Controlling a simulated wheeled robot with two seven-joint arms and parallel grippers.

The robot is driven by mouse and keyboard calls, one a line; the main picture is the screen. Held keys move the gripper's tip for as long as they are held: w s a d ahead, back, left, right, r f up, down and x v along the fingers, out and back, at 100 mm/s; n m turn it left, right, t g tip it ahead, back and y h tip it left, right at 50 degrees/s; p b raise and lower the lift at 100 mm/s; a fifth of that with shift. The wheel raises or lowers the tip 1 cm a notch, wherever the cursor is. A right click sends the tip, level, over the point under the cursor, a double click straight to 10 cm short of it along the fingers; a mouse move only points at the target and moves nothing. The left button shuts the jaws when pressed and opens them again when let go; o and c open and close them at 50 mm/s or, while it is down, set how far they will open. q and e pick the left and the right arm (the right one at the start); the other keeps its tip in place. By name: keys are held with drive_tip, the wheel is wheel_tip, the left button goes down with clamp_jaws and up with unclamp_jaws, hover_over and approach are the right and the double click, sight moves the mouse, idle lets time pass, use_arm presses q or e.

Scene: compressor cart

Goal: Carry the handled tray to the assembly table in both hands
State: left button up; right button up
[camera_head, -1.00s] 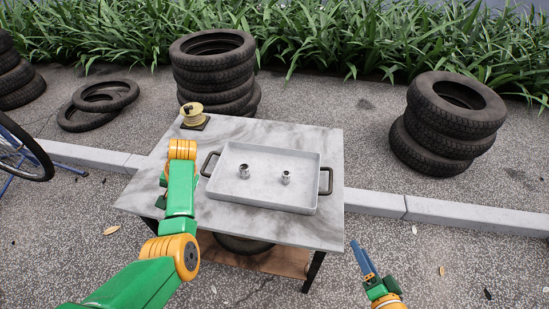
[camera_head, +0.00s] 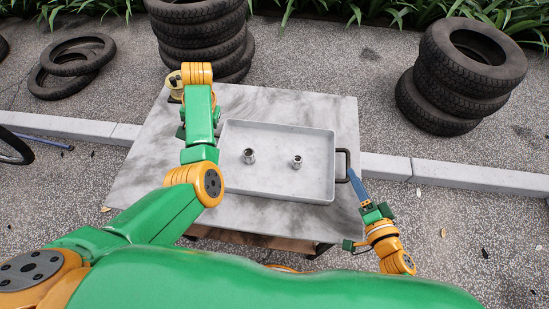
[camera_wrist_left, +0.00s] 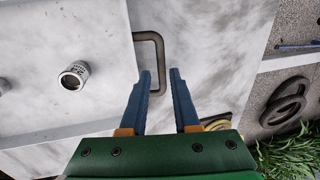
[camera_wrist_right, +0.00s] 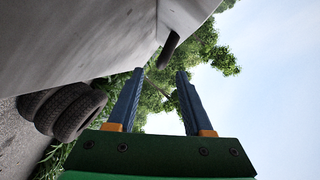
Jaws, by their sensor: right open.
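The handled tray (camera_head: 262,192) is light grey and shallow and rests flat on a marble-topped table. Two small metal cylinders, one on the left (camera_head: 249,156) and one on the right (camera_head: 297,161), stand in it. Its right handle (camera_head: 346,153) shows dark; its left handle is hidden by my arm in the head view but shows in the left wrist view (camera_wrist_left: 150,37). My left gripper (camera_wrist_left: 160,72) is open, the handle bar between its fingers in the picture; contact cannot be told. My right gripper (camera_head: 353,171) is open beside the right handle, which also shows ahead of its fingertips (camera_wrist_right: 168,48).
The table top (camera_head: 145,170) has bare room left of the tray. A yellow spool (camera_head: 175,84) sits at its far left corner. Tyre stacks stand behind (camera_head: 203,40) and at the right (camera_head: 455,85). A kerb (camera_head: 460,176) runs behind the table.

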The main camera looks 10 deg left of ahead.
sight(348, 163)
use_arm(q)
drive_tip(key=x, duration=0.6)
drive_tip(key=shift+w+f, duration=0.1)
drive_tip(key=shift+f, duration=0.05)
use_arm(e)
drive_tip(key=x, duration=0.6)
drive_tip(key=shift+w+a+f, duration=0.1)
drive_tip(key=shift+w, duration=0.1)
use_arm(q)
drive_tip(key=shift+c, duration=0.2)
use_arm(e)
drive_tip(key=shift+c, duration=0.3)
use_arm(q)
drive_tip(key=c, duration=0.4)
use_arm(e)
drive_tip(key=c, duration=0.3)
use_arm(q)
clamp_jaws()
use_arm(e)
clamp_jaws()
use_arm(q)
drive_tip(key=shift+a, duration=0.1)
